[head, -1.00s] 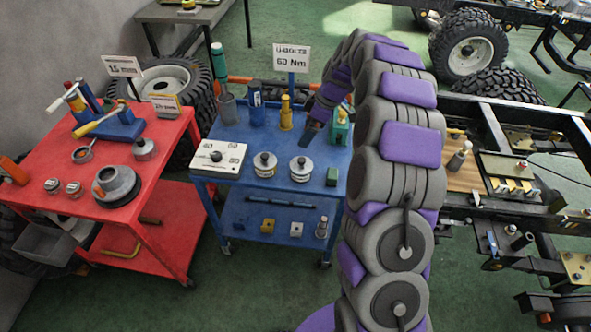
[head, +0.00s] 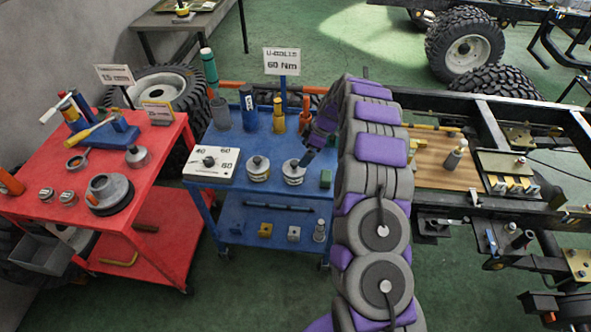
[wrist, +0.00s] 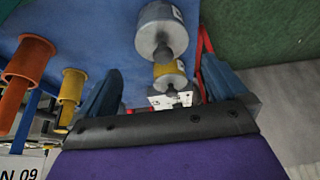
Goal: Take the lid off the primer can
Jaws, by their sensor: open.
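Two squat grey cans with knobbed lids stand on the blue cart's top: a left can (head: 258,169) and a right can (head: 293,174). Their labels are too small to read, so I cannot tell which is primer. Both lids are on. My gripper (head: 306,158) is open and empty, just above and beside the right can's knob. In the wrist view the right can (wrist: 152,33) shows nearest, beyond the gap between my spread fingers (wrist: 160,90).
The red cart (head: 160,135) is left, the chassis frame (head: 490,125) right.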

